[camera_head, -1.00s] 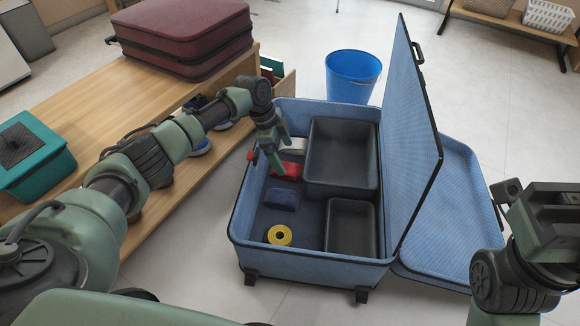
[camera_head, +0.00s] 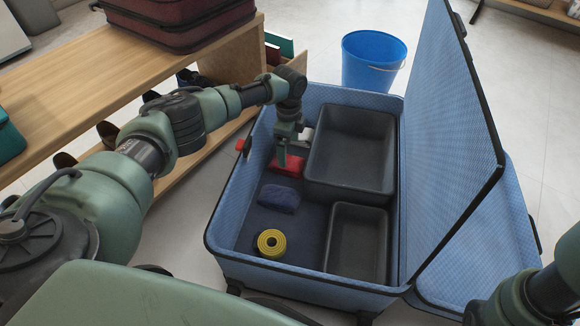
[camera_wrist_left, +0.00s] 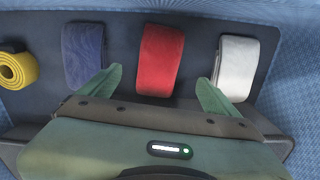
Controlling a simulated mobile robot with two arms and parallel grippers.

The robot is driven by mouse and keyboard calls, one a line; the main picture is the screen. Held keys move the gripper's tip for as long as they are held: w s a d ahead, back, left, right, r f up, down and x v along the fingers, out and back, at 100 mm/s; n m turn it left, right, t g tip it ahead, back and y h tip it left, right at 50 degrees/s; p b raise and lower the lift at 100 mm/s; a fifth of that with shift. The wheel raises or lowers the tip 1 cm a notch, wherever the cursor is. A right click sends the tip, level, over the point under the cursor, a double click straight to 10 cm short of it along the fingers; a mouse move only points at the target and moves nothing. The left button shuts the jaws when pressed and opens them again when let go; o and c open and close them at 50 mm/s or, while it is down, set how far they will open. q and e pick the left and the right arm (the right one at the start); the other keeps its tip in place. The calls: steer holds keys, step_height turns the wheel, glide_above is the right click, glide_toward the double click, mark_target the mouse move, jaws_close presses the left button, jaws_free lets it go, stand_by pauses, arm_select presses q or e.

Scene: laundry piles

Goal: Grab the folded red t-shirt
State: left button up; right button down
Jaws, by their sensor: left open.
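The folded red t-shirt (camera_head: 287,164) lies in the left part of the open blue suitcase (camera_head: 226,211), between a folded blue garment and a folded white one. It shows whole in the left wrist view (camera_wrist_left: 160,60), as an upright red strip. My left gripper (camera_head: 288,150) is over the red shirt, pointing down, and partly hides it in the head view. In the left wrist view its two green fingers (camera_wrist_left: 158,92) are spread wide and empty, with the red shirt between and beyond them. My right arm shows at the lower right, but its gripper is out of view.
The folded blue garment (camera_head: 279,197) and a yellow roll (camera_head: 271,243) lie nearer in the suitcase, the white garment (camera_wrist_left: 237,66) on the far side. Dark trays (camera_head: 350,150) fill the right part. The raised lid (camera_head: 440,140), a blue bucket (camera_head: 373,62) and a wooden bench (camera_head: 120,75) surround it.

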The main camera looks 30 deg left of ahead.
mark_target(289, 160)
arm_select(q)
steer(key=shift+f+b, duration=0.3)
steer(key=shift+f, duration=0.4)
step_height(289, 160, down, 4)
steer(key=b, duration=0.4)
steer(key=shift+f, duration=0.25)
steer(key=shift+r, duration=0.1)
steer(key=c, duration=1.6)
steer(key=shift+d, duration=0.1)
